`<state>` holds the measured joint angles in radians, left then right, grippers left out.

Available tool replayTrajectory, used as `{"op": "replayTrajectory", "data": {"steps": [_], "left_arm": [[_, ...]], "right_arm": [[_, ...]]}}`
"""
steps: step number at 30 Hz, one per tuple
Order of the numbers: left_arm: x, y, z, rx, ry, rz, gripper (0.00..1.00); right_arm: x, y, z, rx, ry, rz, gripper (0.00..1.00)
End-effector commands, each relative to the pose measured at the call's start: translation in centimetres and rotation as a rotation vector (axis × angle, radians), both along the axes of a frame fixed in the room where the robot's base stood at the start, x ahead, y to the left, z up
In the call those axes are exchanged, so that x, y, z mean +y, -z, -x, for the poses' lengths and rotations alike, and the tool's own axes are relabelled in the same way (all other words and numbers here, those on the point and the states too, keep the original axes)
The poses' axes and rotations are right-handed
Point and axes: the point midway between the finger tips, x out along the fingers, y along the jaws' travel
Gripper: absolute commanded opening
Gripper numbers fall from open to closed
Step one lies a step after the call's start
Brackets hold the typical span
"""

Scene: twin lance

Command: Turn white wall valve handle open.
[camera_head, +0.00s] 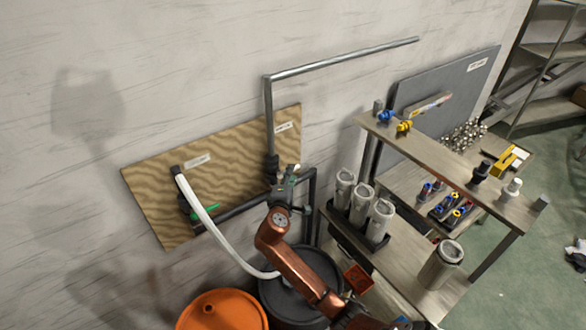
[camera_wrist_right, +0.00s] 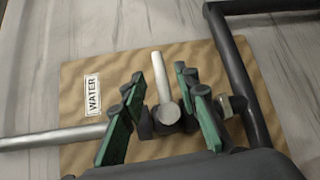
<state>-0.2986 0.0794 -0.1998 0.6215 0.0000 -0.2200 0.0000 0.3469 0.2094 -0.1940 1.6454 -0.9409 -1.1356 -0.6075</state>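The white valve handle (camera_wrist_right: 159,76) stands out from a dark round valve body (camera_wrist_right: 167,114) on a pipe in front of a wooden wall board. In the right wrist view my right gripper (camera_wrist_right: 163,93) has its green-padded fingers on either side of the handle, with gaps visible on both sides. It is open and does not appear to grip the handle. In the head view my right gripper (camera_head: 287,184) is at the board's right side, and only a small pale bit of the handle (camera_head: 296,168) shows there. My left gripper is not in view.
The wooden board (camera_head: 150,190) carries pipes, a white hose (camera_head: 200,215) and a green part (camera_head: 204,210). A black barrel (camera_head: 300,285) and an orange barrel (camera_head: 222,310) stand below. A shelf (camera_head: 450,165) with grey cylinders is to the right.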

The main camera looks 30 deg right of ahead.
Motion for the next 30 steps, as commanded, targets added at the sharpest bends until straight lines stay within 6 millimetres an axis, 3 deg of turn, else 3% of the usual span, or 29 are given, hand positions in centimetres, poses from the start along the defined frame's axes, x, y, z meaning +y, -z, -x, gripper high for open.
{"op": "replayTrajectory", "data": {"steps": [7,19,30], "left_arm": [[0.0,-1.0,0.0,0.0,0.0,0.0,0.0],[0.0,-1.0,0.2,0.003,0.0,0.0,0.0],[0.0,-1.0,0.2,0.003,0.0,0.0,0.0]], "right_arm": [[-2.2,0.3,-2.5,0.001,0.0,-0.001,0.29],[-2.8,0.7,-3.1,0.0,0.0,-0.004,0.29],[-2.7,0.7,-3.1,0.0,0.0,-0.004,0.03]]}}
